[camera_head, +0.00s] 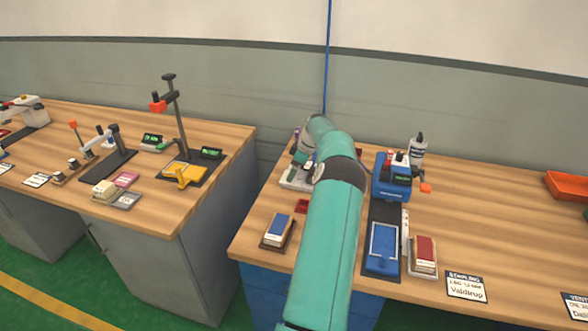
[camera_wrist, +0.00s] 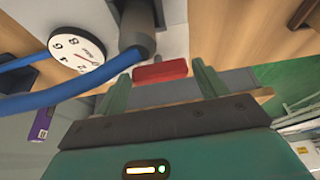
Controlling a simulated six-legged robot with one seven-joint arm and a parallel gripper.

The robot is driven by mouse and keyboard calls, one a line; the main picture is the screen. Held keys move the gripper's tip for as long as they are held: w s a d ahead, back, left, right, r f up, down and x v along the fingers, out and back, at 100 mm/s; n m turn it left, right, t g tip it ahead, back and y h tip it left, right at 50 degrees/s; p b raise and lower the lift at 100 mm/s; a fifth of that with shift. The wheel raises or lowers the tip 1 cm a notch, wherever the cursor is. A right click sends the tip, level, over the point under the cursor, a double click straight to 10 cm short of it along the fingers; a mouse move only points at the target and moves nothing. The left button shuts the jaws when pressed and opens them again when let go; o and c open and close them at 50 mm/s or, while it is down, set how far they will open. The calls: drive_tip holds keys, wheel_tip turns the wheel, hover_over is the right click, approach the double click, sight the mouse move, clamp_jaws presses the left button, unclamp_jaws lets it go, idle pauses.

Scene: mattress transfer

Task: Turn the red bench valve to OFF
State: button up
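A red bar-shaped piece (camera_wrist: 160,72), which looks like the valve handle, shows in the wrist view beside a dark grey cylinder (camera_wrist: 138,28). My gripper (camera_wrist: 161,74) is open, with its two green fingers apart, and the red piece appears between their tips. I cannot tell how far beyond the tips it lies; no contact shows. A round white gauge (camera_wrist: 77,50) is left of the cylinder. In the head view my arm hides the gripper and most of the fixture (camera_head: 294,179) on the right bench. No ON or OFF marking is readable.
A blue hose (camera_wrist: 75,88) crosses the wrist view's left side. In the head view, a blue device (camera_head: 392,180) stands right of my arm, with a white bottle (camera_head: 418,146) behind. A small red piece (camera_head: 302,206) lies left of my arm. The right bench's middle (camera_head: 490,215) is clear.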

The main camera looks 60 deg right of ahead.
drive_tip(key=shift+r, duration=0.1)
drive_tip(key=a+v, duration=0.1)
drive_tip(key=v, duration=1.2)
drive_tip(key=shift+d+r, duration=0.3)
drive_tip(key=shift+d, duration=0.2)
